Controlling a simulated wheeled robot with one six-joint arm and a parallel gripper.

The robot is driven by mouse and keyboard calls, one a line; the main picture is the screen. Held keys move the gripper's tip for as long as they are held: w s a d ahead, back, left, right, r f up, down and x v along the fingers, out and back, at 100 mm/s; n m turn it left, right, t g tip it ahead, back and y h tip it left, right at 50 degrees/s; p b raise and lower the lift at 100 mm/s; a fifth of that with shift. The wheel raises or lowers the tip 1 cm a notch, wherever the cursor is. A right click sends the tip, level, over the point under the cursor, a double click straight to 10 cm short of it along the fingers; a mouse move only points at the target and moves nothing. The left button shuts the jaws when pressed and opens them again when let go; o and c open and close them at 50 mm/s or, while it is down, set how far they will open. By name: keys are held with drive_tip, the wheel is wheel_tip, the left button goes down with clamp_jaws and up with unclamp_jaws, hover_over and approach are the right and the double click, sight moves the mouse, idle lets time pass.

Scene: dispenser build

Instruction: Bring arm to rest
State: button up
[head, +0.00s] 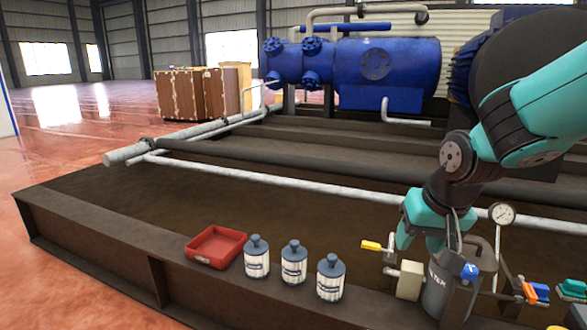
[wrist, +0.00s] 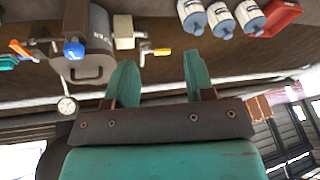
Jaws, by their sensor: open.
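My gripper (head: 424,228) is teal and hangs over the dark platform, in front of or beside a grey canister (head: 447,290); the head view does not show which clearly. In the wrist view my gripper (wrist: 160,76) has its two teal fingers wide apart with nothing between them. The wrist picture looks upside down. The canister (wrist: 88,45) lies beyond the left finger there, apart from it. My arm comes in from the right of the head view, bent downward at the wrist.
Three bottles (head: 294,262) stand by a red tray (head: 215,247) on the platform edge. A yellow-handled valve (head: 372,246), a gauge (head: 502,214) and an orange-and-blue valve (head: 534,292) surround the canister. White pipes (head: 240,180) and a blue tank (head: 385,72) lie behind.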

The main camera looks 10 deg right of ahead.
drive_tip(key=s+a+r+n+g+y+p, duration=0.1)
drive_tip(key=s+a+r+n+g+y, duration=0.15)
drive_tip(key=s+a+n, duration=0.45)
drive_tip(key=s+a+r+n+g+y+p, duration=0.1)
drive_tip(key=s+a+r+n+g+p, duration=0.15)
drive_tip(key=s+a, duration=0.7)
wheel_tip(320, 180, up, 37)
drive_tip(key=d+t+p, duration=0.1)
drive_tip(key=p, duration=3.4)
drive_tip(key=shift+s+d+r+p, duration=0.15)
drive_tip(key=shift+s+d+p, duration=0.1)
drive_tip(key=shift+p, duration=0.15)
drive_tip(key=shift+a+n, duration=0.1)
drive_tip(key=shift+n, duration=0.15)
